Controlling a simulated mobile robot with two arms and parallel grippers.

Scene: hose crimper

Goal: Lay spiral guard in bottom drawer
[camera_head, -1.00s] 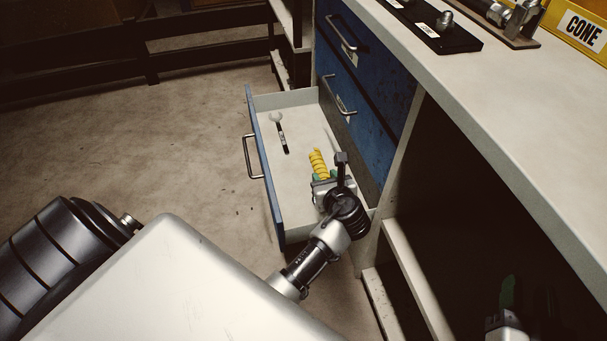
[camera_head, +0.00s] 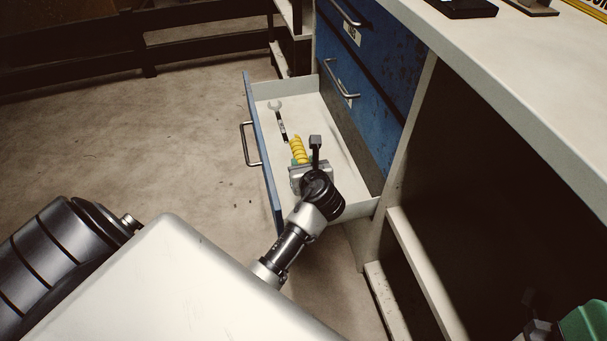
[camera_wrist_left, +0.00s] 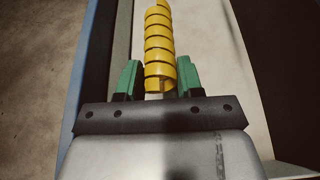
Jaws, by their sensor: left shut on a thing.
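The spiral guard (camera_head: 299,148) is a yellow coil. It also shows upright in the picture in the left wrist view (camera_wrist_left: 159,40), its near end between the green fingers. My left gripper (camera_head: 297,163) is shut on that end, over the open bottom drawer (camera_head: 338,148). The guard's far end points toward the back left of the drawer. I cannot tell whether it touches the drawer floor. A green and grey part, seemingly of my right gripper (camera_head: 562,330), is cut off at the lower right corner; its fingers cannot be made out.
A small wrench (camera_head: 281,124) with a dark handle lies in the drawer, just beyond the guard. Blue closed drawers (camera_head: 362,85) stand above, under a pale worktop (camera_head: 500,75). The drawer floor to the right of the guard is clear.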

